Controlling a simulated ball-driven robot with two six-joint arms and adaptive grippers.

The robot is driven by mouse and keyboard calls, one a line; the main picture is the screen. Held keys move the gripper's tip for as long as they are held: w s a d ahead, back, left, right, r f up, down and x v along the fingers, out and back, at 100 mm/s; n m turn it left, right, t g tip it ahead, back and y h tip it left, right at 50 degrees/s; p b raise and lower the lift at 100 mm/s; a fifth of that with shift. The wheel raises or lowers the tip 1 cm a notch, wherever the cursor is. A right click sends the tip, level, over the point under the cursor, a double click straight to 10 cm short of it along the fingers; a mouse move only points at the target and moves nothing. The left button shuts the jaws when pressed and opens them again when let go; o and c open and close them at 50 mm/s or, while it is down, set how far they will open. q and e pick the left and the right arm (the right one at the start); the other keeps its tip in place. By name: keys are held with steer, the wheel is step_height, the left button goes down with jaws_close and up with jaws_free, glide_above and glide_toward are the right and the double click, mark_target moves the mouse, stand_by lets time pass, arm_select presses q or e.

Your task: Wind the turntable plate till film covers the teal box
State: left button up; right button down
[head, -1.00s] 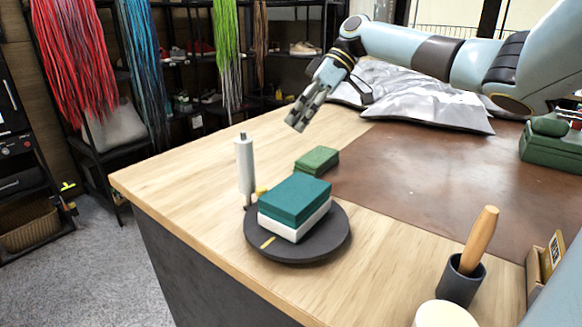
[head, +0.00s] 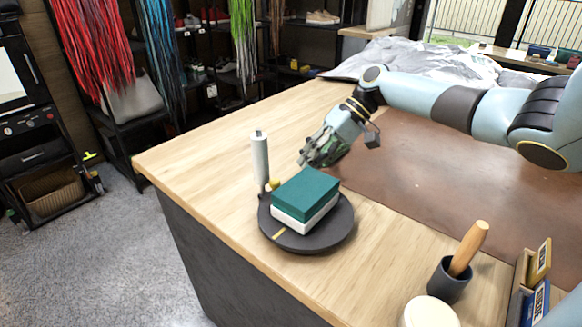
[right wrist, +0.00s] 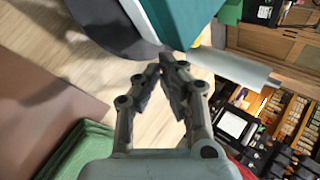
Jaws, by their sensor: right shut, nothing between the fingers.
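The teal box (head: 306,192) sits on a white lower block (head: 306,214) on the round dark turntable plate (head: 328,237). The plate has a yellow mark near its front left rim. A pale upright film roll (head: 260,160) stands behind the plate's left side. I cannot make out film on the box's visible faces. My right gripper (head: 304,163) is shut and empty, just behind the box. In the right wrist view its fingertips (right wrist: 170,72) meet close to the teal box (right wrist: 183,18), with the pale roll (right wrist: 235,68) to the right. My left gripper is not in view.
A small green block shows partly behind my right gripper. A brown mat (head: 425,175) covers the table's right side. A wooden-handled tool (head: 469,247) stands in a dark cup (head: 449,280) at front right, near a round white thing (head: 430,313). Bare wood lies left of the plate.

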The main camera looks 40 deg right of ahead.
steer(key=shift+w+a+f+p, duration=0.2)
steer(key=shift+w+a, duration=0.1)
steer(key=shift+a, duration=0.45)
steer(key=shift+w+a+f+p, duration=0.15)
steer(key=shift+w+a+p, duration=0.15)
steer(key=shift+a, duration=0.4)
steer(key=shift+w+a+f+p, duration=0.15)
steer(key=shift+w+a, duration=0.2)
steer(key=shift+a, duration=0.4)
steer(key=shift+w+a+r+p, duration=0.1)
steer(key=shift+w+a+p, duration=0.15)
steer(key=shift+a+p, duration=0.25)
steer(key=shift+a, duration=0.1)
